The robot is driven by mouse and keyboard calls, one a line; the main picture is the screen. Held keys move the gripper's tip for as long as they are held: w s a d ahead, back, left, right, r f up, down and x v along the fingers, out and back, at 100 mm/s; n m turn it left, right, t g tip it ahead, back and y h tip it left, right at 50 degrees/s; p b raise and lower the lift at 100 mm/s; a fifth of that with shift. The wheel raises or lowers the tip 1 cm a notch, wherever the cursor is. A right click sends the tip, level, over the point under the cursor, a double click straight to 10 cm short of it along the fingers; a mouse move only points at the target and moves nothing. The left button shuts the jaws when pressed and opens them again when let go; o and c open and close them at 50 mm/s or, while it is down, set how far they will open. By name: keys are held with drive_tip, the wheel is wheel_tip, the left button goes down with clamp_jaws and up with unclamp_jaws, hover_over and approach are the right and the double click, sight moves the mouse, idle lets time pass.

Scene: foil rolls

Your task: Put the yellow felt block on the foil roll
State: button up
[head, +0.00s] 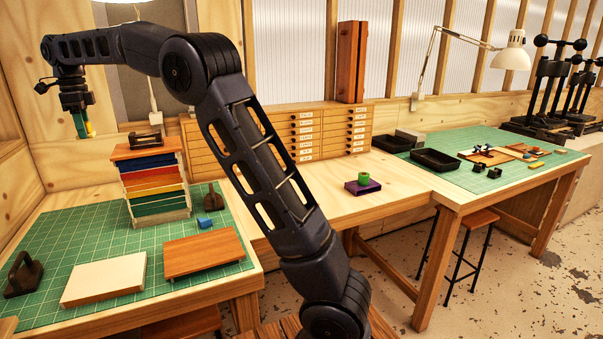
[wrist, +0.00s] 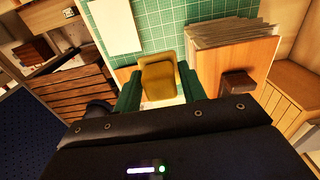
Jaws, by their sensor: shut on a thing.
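My gripper (head: 82,127) is raised at the upper left in the head view, above the left table. It is shut on the yellow felt block (wrist: 160,78), which sits between the green fingers in the wrist view. The block's yellow edge also shows at the fingertips in the head view (head: 90,129). A small green roll (head: 364,176) sits on a purple block (head: 362,188) on the middle wooden bench, far to the right of my gripper. A small blue roll-like piece (head: 205,223) lies on the left green mat. I cannot tell for sure which is the foil roll.
The left green mat (head: 100,235) holds a rack of coloured sheets (head: 155,190), a cream board (head: 104,280), a brown board (head: 204,252) and dark-handled tools. Black trays (head: 436,160) and a lamp (head: 512,55) stand at the right table. The bench around the purple block is clear.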

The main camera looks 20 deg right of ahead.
drive_tip(key=w+d+m, duration=0.2)
drive_tip(key=w+d, duration=0.4)
drive_tip(key=d, duration=0.6)
drive_tip(key=w+d+m, duration=0.2)
drive_tip(key=w+d, duration=0.4)
drive_tip(key=d, duration=0.6)
drive_tip(key=w+d+m, duration=0.3)
drive_tip(key=w+d, duration=0.3)
drive_tip(key=d, duration=0.6)
drive_tip(key=d+m, duration=0.5)
drive_tip(key=d, duration=2.4)
drive_tip(key=m, duration=0.6)
hover_over(364, 174)
wheel_tip(364, 174, down, 31)
drive_tip(key=shift+f, duration=0.15)
drive_tip(key=shift+f, duration=0.15)
drive_tip(key=o, duration=1)
drive_tip(key=shift+c, duration=0.2)
